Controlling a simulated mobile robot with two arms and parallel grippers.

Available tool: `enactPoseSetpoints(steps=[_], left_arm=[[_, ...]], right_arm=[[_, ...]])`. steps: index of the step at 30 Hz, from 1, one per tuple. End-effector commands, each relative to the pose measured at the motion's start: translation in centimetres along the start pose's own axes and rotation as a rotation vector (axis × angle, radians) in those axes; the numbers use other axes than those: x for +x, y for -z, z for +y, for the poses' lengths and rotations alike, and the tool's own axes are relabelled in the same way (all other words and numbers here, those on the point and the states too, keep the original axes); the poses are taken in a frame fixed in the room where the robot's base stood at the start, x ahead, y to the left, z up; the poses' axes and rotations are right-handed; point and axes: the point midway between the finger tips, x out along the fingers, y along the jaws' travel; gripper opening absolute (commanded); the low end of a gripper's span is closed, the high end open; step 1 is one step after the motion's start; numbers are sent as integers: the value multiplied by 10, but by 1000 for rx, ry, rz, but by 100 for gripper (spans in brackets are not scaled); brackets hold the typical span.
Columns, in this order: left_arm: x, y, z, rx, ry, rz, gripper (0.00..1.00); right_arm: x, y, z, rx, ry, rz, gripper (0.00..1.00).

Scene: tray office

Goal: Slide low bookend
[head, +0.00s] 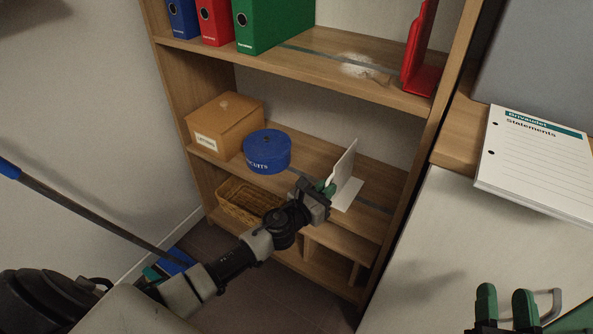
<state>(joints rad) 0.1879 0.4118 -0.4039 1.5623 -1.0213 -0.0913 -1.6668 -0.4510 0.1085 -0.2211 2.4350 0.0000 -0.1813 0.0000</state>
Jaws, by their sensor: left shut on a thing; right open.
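The low bookend (345,166) is white and L-shaped, standing upright on the lower shelf (310,160) near its right part. Its flat foot lies on the shelf board. My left gripper (328,188) reaches in from the left and is shut on the bookend's near edge; the wrist hides part of the contact. My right gripper (506,297) is at the bottom right, its two green-tipped fingers apart and empty, away from the shelves.
A blue round tin (267,151) and a cardboard box (225,122) stand left on the same shelf. A wicker basket (240,203) is below. The upper shelf holds binders (272,22) and a red bookend (417,62). A statements pad (537,165) lies at right.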

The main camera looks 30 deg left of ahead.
Motion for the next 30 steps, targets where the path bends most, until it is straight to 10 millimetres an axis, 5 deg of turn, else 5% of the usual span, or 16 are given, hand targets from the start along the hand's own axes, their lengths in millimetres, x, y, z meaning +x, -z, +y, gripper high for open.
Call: enactPoseSetpoints(steps=[3,12,30], left_arm=[[8,-2,-40,-1,8,-2,0],[19,0,-98,2,5,-1,0],[23,1,-119,3,10,0,0]], right_arm=[[-2,-13,3,-3,-6,-124,43],[-9,-32,6,-6,-15,-269,43],[-11,-36,7,-7,-17,-304,43]])
